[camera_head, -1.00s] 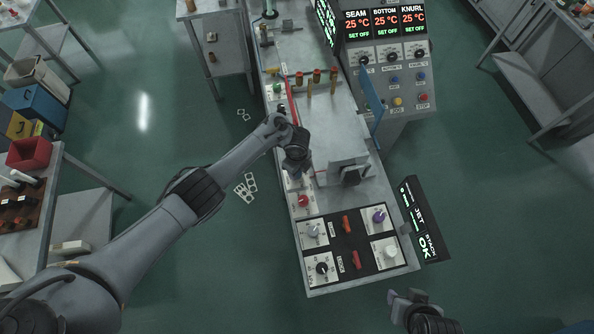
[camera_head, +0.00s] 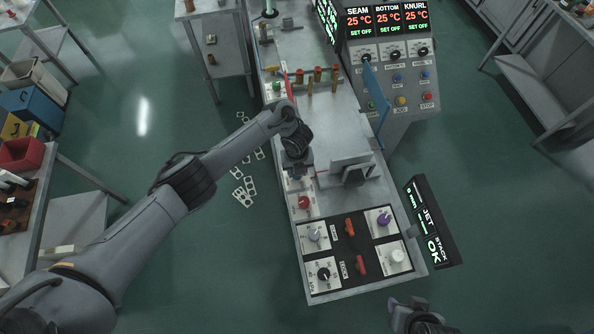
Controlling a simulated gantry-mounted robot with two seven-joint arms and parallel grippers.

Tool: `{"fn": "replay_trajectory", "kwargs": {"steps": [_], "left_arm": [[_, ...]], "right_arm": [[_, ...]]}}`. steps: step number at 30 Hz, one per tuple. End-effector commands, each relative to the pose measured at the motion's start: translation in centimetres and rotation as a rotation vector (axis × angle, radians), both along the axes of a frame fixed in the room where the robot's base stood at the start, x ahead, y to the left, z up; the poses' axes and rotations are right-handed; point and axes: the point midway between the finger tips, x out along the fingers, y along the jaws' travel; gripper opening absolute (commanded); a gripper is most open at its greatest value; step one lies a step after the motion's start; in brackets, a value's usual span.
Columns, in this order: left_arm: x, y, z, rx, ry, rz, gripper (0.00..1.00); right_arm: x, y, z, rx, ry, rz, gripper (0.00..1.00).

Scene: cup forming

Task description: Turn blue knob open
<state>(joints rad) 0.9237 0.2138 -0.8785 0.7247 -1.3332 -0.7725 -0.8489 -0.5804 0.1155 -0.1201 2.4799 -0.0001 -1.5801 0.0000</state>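My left gripper (camera_head: 297,171) points down over the bench's narrow left control strip, just above the red knob (camera_head: 304,203). Its wrist hides the fingertips and the strip beneath, so I cannot tell whether it is open or touches anything. No plainly blue knob shows on the strip; one could be hidden under this gripper. A violet-blue knob (camera_head: 384,219) sits on a white plate at the right of the black front panel, clear of both grippers. My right gripper (camera_head: 408,303) is at the bottom edge, off the bench, with its fingers apart and nothing between them.
The front panel also bears a grey knob (camera_head: 314,234), a black knob (camera_head: 323,273), a white knob (camera_head: 396,256) and two red-orange levers. A metal block (camera_head: 352,172) stands right of my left gripper. A dark display (camera_head: 430,222) flanks the bench. A control cabinet (camera_head: 395,55) stands behind.

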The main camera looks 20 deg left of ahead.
Motion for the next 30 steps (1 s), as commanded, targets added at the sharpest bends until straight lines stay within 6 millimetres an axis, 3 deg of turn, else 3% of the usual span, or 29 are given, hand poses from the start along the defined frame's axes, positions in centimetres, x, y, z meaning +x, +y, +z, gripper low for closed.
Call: {"fn": "replay_trajectory", "kwargs": {"steps": [16, 17, 21, 30], "left_arm": [[-0.03, 0.1, -0.07, 0.002, 0.0, -0.029, 0.07], [-0.03, 0.1, -0.07, 0.002, 0.0, -0.029, 0.39], [-0.02, 0.08, -0.06, 0.002, 0.001, -0.028, 0.6], [0.0, 0.02, 0.03, 0.0, 0.0, -0.028, 0.63]], "right_arm": [[0.0, -0.05, -0.25, -0.002, 0.0, 0.001, 0.43], [0.0, -0.07, -0.25, -0.003, 0.0, 0.002, 0.43], [-0.01, -0.17, -0.27, -0.008, 0.0, 0.005, 0.43], [-0.01, -0.21, -0.25, -0.009, 0.0, 0.005, 0.43]]}}
